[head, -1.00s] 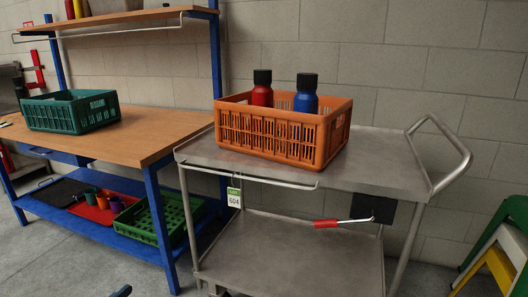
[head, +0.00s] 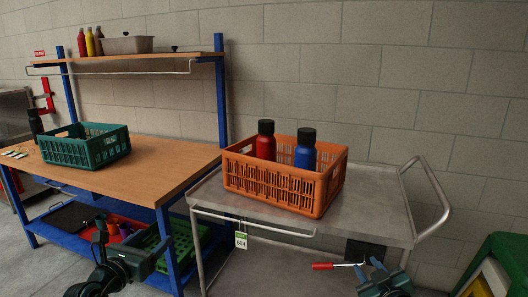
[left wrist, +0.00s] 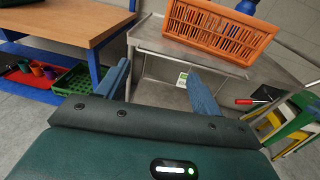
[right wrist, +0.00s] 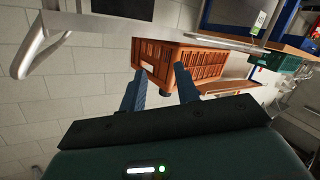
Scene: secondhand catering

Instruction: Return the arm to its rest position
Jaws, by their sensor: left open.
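My left gripper (left wrist: 160,88) is open and empty; its two blue fingers stand apart in the left wrist view. In the head view the left arm shows low at the left, in front of the workbench. My right gripper (right wrist: 158,88) is open and empty in the right wrist view, where the picture is turned upside down. In the head view the right gripper is partly cut off by the bottom edge, in front of the trolley. Neither gripper touches any object that I can see.
An orange crate (head: 262,190) with a red bottle (head: 266,145) and a blue bottle (head: 305,154) stands on the metal trolley (head: 372,212). A green crate (head: 84,152) stands on the workbench (head: 150,165).

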